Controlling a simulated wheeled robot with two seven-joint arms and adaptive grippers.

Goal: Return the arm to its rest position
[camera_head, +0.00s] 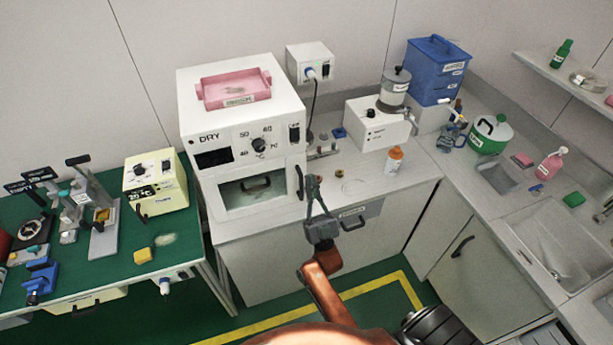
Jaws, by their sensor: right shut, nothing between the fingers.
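My right gripper (314,183) is in the camera_head view, near the middle, at the end of my copper-coloured right arm (322,290). Its fingers point up and away from me and are shut with nothing between them. It shows in front of the counter's front edge, just right of the door handle of the drying oven (240,140). Whether it touches the counter cannot be told. My left gripper is not in view.
A pink tray (226,103) lies on the oven. A white-and-orange bottle (394,160) stands on the grey counter (260,222). A sink (560,245) is at the right. A green bench (195,235) with several tools is at the left. Green floor lies below.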

